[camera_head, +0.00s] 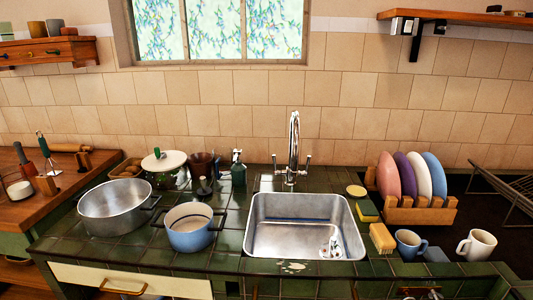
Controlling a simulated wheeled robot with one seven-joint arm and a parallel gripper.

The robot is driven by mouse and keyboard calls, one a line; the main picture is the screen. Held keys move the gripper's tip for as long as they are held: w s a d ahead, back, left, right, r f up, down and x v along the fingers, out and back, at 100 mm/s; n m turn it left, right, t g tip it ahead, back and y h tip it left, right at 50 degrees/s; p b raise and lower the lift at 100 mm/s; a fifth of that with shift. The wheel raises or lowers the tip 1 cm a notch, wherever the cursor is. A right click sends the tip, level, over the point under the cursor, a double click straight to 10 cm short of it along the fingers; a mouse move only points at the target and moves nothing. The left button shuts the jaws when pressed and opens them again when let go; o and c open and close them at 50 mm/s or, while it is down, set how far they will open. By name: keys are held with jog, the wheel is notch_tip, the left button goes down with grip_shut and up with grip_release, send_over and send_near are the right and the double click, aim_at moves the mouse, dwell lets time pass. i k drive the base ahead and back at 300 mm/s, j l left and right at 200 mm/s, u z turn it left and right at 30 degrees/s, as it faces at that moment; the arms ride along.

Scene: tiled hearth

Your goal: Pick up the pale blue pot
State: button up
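The pale blue pot (189,239) stands upright on the green tiled counter, left of the sink. It has a pale interior, a dark rim and dark handles at its sides. It looks open and empty from here. A larger grey metal pot (113,217) stands close to its left. My gripper is not seen in this view, and nothing is holding the pot.
The steel sink (258,250) lies right of the pot, with a small pale item in it and a tall tap (293,150) behind. A white-lidded pot (165,160) and a green bottle (238,170) stand behind. A plate rack (420,215), sponges and mugs are at right.

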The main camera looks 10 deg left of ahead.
aim_at(190, 225)
jog(key=i+j+z, duration=0.25)
jog(key=j, duration=0.7)
jog(key=j+z, duration=0.3)
jog(key=j, duration=0.65)
jog(key=j+z, duration=0.25)
jog(key=j, duration=0.7)
jog(key=k+j+z, duration=0.25)
jog(key=j, duration=0.7)
jog(key=i+j, duration=0.05)
jog(key=i, duration=0.05)
